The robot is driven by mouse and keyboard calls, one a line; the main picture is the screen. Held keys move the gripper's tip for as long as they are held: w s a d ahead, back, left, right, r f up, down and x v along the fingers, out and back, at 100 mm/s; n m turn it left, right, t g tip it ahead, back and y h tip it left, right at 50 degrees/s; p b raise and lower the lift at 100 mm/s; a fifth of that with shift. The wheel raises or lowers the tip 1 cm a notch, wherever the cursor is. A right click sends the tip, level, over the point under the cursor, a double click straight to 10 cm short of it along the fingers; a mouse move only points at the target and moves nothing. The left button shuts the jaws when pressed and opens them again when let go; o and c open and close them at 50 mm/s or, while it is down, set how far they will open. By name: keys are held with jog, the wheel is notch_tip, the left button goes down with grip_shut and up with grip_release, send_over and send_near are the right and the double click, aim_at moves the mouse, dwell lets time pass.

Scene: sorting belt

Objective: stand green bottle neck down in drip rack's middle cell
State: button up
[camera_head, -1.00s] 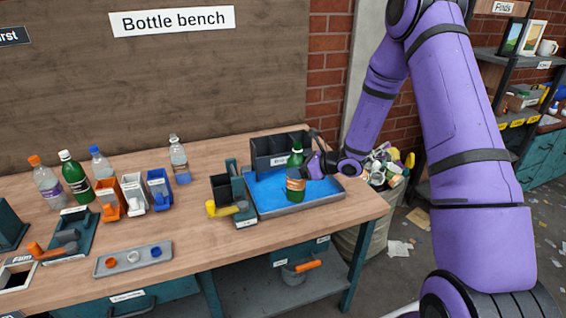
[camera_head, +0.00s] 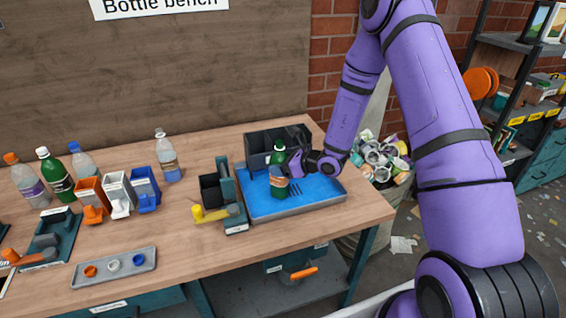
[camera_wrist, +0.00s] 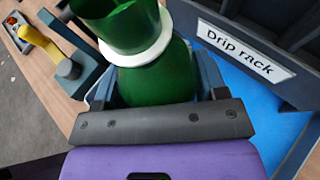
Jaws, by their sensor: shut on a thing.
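The green bottle (camera_head: 278,180) has a pale label and stands about upright, narrow end up, above or on the blue-floored tray (camera_head: 318,206). My gripper (camera_head: 291,164) is shut on it from the right side. In the wrist view the green bottle (camera_wrist: 155,85) sits between my gripper's fingers (camera_wrist: 157,80), with a white ring and a flared green part above them. The dark drip rack (camera_head: 262,142) stands behind the bottle at the tray's back. Its labelled front and dividers (camera_wrist: 215,14) show at upper right in the wrist view. The bottle and gripper partly hide its cells.
A fixture with a yellow handle (camera_head: 210,214) stands close to the tray's left side. Several bottles (camera_head: 55,176) and small coloured bins (camera_head: 118,192) are farther left. A small tray with caps (camera_head: 114,268) lies in front. A full waste bin (camera_head: 385,160) stands beyond the bench's right end.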

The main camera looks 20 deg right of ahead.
jog(key=o, duration=1.2)
jog(key=shift+f, duration=0.1)
